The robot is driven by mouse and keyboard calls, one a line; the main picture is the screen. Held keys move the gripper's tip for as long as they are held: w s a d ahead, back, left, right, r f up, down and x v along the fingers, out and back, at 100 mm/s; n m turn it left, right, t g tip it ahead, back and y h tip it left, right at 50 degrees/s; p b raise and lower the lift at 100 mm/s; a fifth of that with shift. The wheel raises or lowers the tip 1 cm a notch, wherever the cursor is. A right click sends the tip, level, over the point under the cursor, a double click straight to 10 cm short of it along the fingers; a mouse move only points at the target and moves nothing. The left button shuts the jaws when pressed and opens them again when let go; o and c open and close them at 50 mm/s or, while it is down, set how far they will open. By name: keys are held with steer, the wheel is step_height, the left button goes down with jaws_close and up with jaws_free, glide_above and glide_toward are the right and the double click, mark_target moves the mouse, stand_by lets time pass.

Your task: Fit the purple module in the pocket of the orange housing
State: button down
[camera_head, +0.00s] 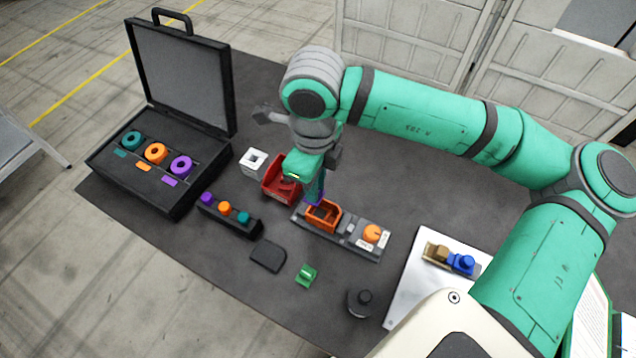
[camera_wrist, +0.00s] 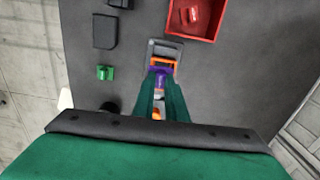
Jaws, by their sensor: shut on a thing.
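The orange housing (camera_head: 323,216) is an open box on a grey fixture plate (camera_head: 349,247) near the middle of the table. My gripper (camera_head: 317,195) points down at the far left side of the housing, shut on the purple module (camera_head: 319,203). Only a small part of the module shows in the head view. In the wrist view, the purple module (camera_wrist: 161,78) sits between the green fingertips (camera_wrist: 161,84), with an orange edge of the housing (camera_wrist: 162,63) just beyond it. The fingers hide much of the housing. I cannot tell whether the module is in the pocket or above it.
A red bin (camera_head: 277,186) stands close behind my gripper, beside a white block (camera_head: 253,162). A dark rack (camera_head: 229,218) with coloured knobs and an open case (camera_head: 150,185) are left. An orange knob (camera_head: 372,233) is on the plate. A green part (camera_head: 306,275) lies in front.

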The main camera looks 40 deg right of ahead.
mark_target(321, 197)
steer(key=shift+s+d+f, duration=0.2)
steer(key=shift+s+d, duration=0.05)
steer(key=shift+d, duration=0.25)
steer(key=shift+f, duration=2.6)
steer(key=shift+f, duration=0.35)
steer(key=shift+s+f, duration=0.1)
steer(key=shift+f, duration=0.15)
steer(key=shift+w+f, duration=0.2)
steer(key=shift+f, duration=0.25)
steer(key=shift+a, duration=0.1)
steer(key=c, duration=1.7)
jaws_free()
steer(key=c, duration=0.3)
steer(key=shift+o, duration=0.3)
